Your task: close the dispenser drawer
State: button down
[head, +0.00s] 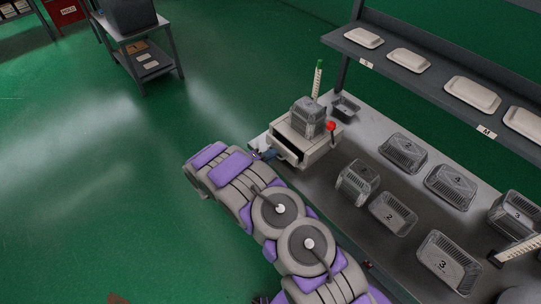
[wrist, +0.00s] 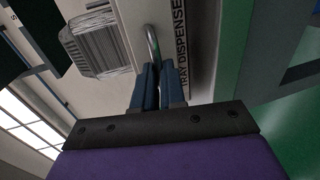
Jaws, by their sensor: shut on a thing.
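The tray dispenser (head: 318,149) is a pale box at the far left end of the bench, with stacked foil trays (head: 307,113) on top and a red knob (head: 331,126) at its side. Its drawer (head: 284,153) stands partly open, with a dark gap showing behind its front. My gripper (head: 266,154) is at the drawer front. In the wrist view my blue fingers (wrist: 160,78) are shut on the curved metal drawer handle (wrist: 152,42). The lettering "TRAY DISPENSE" (wrist: 181,45) runs beside the handle. The head view shows the handle too small to make out.
Several numbered foil trays (head: 450,187) stand on the grey bench (head: 340,215) to the right. A shelf (head: 415,71) with white lids runs above the bench. A small foil tray (head: 345,107) lies behind the dispenser. The green floor (head: 90,200) left of my arm is clear.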

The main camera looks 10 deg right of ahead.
aim_at(279, 149)
jog(key=shift+d+f, duration=0.1)
jog(key=shift+f, duration=0.1)
dwell(0.3)
jog(key=shift+r+b+x, duration=0.2)
jog(key=shift+b+x, duration=0.2)
jog(key=shift+x, duration=0.55)
jog(key=shift+r+b+x, duration=0.2)
jog(key=shift+b+x, duration=0.2)
jog(key=shift+x, duration=0.55)
jog(key=c, duration=1.2)
grip_release()
jog(key=shift+w+d, duration=0.15)
jog(key=shift+d, duration=0.1)
jog(key=shift+r, duration=0.1)
jog(key=shift+a, duration=0.1)
jog(key=shift+a, duration=0.25)
jog(key=p+v, duration=0.2)
jog(key=v, duration=1.5)
